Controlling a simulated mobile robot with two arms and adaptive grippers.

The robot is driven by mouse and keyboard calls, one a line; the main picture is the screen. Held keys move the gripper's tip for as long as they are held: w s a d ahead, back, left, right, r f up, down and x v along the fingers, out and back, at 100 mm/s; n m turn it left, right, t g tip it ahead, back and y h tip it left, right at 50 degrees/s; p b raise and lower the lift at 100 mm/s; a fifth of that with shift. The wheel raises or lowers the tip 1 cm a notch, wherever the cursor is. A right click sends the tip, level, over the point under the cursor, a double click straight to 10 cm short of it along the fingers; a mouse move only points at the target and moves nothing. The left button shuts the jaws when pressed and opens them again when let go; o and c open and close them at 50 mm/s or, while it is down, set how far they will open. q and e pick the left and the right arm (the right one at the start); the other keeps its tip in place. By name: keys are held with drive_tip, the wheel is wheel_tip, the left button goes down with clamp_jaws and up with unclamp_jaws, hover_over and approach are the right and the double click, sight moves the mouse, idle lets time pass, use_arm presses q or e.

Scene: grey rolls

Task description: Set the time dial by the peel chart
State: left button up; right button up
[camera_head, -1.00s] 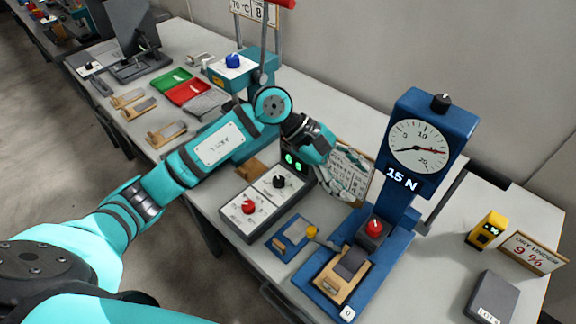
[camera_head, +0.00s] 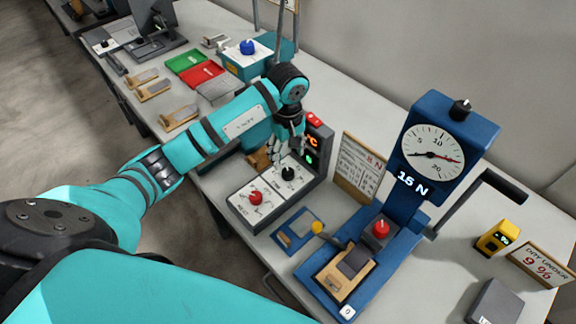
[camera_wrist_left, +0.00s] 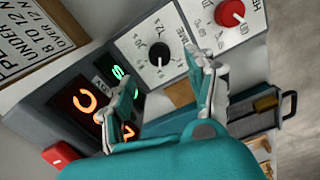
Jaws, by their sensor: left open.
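The black dial (camera_head: 288,174) sits on the white panel of a grey box, next to a red dial (camera_head: 255,197). In the left wrist view the black dial (camera_wrist_left: 159,52) and the red dial (camera_wrist_left: 230,13) show with printed scales around them; I cannot read the black dial's setting. My left gripper (camera_head: 284,152) is open, just above the black dial, its fingers (camera_wrist_left: 158,80) spread to either side of it in the wrist view. I cannot tell whether they touch it. My right gripper is not in view.
A blue tester (camera_head: 436,150) with a gauge and "15 N" stands to the right. The grey box's lit display (camera_wrist_left: 103,97) is partly covered by a finger. A yellow meter (camera_head: 496,238), a "dry under 9%" sign (camera_head: 541,264) and coloured trays (camera_head: 200,75) stand farther off.

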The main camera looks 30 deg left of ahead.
sight(288, 171)
use_arm(q)
wheel_tip(288, 171, down, 7)
drive_tip(key=shift+f+p, duration=0.15)
drive_tip(key=shift+p, duration=0.4)
drive_tip(key=c, duration=1.1)
drive_tip(key=shift+a+f+b, duration=0.1)
drive_tip(key=shift+f+b, duration=0.05)
drive_tip(key=shift+b, duration=0.45)
drive_tip(key=shift+c, duration=0.2)
drive_tip(key=n+b, duration=0.2)
drive_tip(key=b, duration=0.2)
drive_tip(key=shift+w+f+n, duration=0.1)
drive_tip(key=shift+n, duration=0.3)
drive_tip(key=n+b, duration=0.2)
drive_tip(key=n, duration=0.2)
drive_tip(key=shift+b, duration=0.35)
drive_tip(key=shift+r+n+b, duration=0.15)
drive_tip(key=shift+n+b, duration=0.3)
drive_tip(key=shift+n, duration=0.8)
drive_tip(key=shift+r+n+b, duration=0.1)
drive_tip(key=shift+n+b, duration=0.35)
drive_tip(key=shift+n, duration=0.8)
